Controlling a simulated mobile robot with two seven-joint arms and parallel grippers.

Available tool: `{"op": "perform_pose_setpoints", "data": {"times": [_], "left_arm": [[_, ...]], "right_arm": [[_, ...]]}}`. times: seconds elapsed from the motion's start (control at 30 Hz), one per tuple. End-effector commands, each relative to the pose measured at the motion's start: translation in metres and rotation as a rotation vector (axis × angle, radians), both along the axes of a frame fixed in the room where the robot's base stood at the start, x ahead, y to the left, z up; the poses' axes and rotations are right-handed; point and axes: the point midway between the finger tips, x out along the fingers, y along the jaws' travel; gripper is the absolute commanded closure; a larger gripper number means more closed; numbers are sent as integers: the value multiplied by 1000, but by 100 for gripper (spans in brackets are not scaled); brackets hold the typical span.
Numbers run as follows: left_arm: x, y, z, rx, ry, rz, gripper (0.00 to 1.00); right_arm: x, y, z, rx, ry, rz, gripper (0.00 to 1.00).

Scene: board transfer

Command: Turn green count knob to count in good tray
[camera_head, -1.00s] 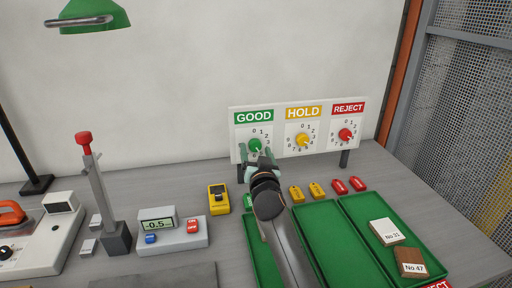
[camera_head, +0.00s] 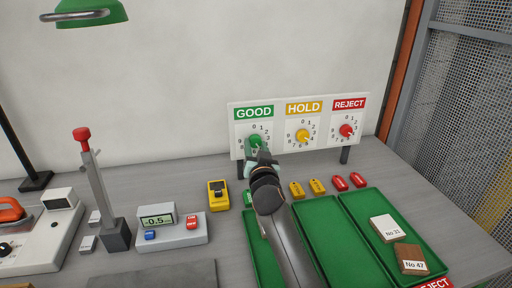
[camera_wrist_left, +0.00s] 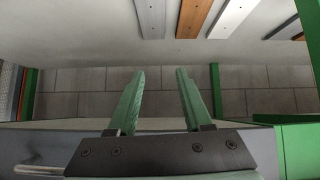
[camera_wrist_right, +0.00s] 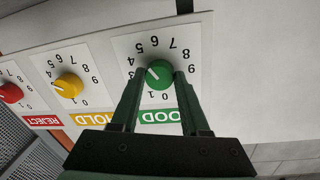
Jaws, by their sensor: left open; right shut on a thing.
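The green count knob (camera_head: 255,141) sits on the dial under the GOOD sign at the left of the count board. My right gripper (camera_head: 260,157) reaches up to it and hides its lower part. In the right wrist view the fingers are shut on the green knob (camera_wrist_right: 159,79). Its white mark points toward the 3 and 4 side; the exact number is unclear. The good tray (camera_head: 256,250) is the leftmost green tray, partly hidden by my right arm; its visible part is bare. My left gripper (camera_wrist_left: 157,100) is open and empty, away from the board.
The yellow knob (camera_head: 303,136) and red knob (camera_head: 347,131) are close to the right. Yellow tags (camera_head: 297,189) and red tags (camera_head: 357,180) lie below the board. Two boards (camera_head: 386,228) lie in the right tray. A meter (camera_head: 157,219) stands left.

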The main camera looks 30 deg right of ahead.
Motion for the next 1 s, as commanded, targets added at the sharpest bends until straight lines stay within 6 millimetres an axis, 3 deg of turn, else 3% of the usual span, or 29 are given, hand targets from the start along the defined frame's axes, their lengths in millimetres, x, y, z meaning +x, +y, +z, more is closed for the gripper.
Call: {"op": "perform_pose_setpoints", "data": {"times": [0.17,0.57,1.0], "left_arm": [[0,0,0,0,0,0,50],[0,0,0,0,1,0,50],[-1,0,1,0,2,0,50]], "right_arm": [[0,0,0,0,-1,0,100],[0,0,1,-46,10,-1,100],[0,-1,0,-366,92,-1,100]]}}
